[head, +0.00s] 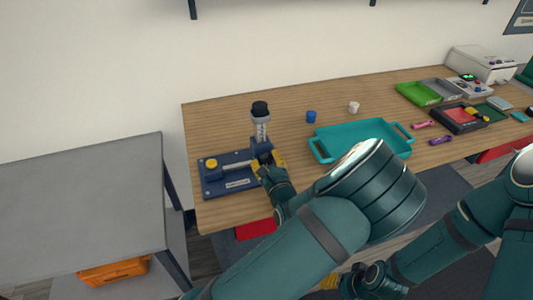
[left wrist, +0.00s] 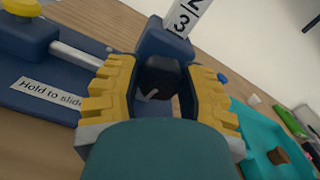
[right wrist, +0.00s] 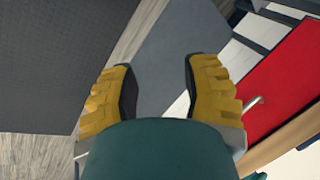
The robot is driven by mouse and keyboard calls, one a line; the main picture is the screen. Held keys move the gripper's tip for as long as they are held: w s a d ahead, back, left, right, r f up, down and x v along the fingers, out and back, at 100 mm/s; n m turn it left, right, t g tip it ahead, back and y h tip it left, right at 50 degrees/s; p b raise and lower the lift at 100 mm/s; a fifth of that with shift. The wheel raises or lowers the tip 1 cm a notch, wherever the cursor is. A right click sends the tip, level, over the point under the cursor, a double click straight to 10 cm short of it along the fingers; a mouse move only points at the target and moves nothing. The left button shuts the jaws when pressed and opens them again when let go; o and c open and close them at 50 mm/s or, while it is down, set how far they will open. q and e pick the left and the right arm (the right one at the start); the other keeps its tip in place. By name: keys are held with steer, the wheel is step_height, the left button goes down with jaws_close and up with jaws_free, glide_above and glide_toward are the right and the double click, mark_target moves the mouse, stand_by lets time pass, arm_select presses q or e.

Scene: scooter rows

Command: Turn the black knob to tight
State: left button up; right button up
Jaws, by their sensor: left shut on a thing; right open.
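A blue fixture with a base plate (head: 213,186) stands at the table's left end. Its slider block (left wrist: 165,42) carries an upright numbered post (head: 261,131) with a black cap (head: 260,108). The black knob (left wrist: 160,76) faces me on the block. My left gripper (head: 266,162) is shut on this knob, one yellow finger on each side; the same gripper fills the left wrist view (left wrist: 160,98). The arm mostly hides the knob in the head view. My right gripper (right wrist: 160,95) is open and empty above the floor, low in front of the table.
A yellow knob (head: 211,164) and a rod (head: 237,164) sit on the fixture's left part. A teal tray (head: 330,133), a blue cup (head: 311,117) and a white cup (head: 353,107) stand to the right. A grey table (head: 80,200) is at left.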

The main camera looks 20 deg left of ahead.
arm_select(q)
steer(key=m+p, duration=0.6)
steer(key=shift+r+m, duration=0.3)
steer(key=m+p, duration=0.2)
steer(key=shift+w+m, duration=0.1)
steer(key=shift+m, duration=0.2)
steer(key=m+p, duration=0.3)
steer(key=m, duration=0.2)
steer(key=shift+d, duration=0.1)
steer(key=m+p, duration=0.1)
steer(key=m, duration=0.4)
steer(key=shift+f+p, duration=0.15)
steer(key=shift+p, duration=0.2)
steer(key=m, duration=0.2)
steer(key=shift+m, duration=0.4)
steer(key=m, duration=0.4)
steer(key=shift+f, duration=0.1)
steer(key=m, duration=0.4)
steer(key=shift+f+m, duration=0.1)
steer(key=shift+m, duration=1.5)
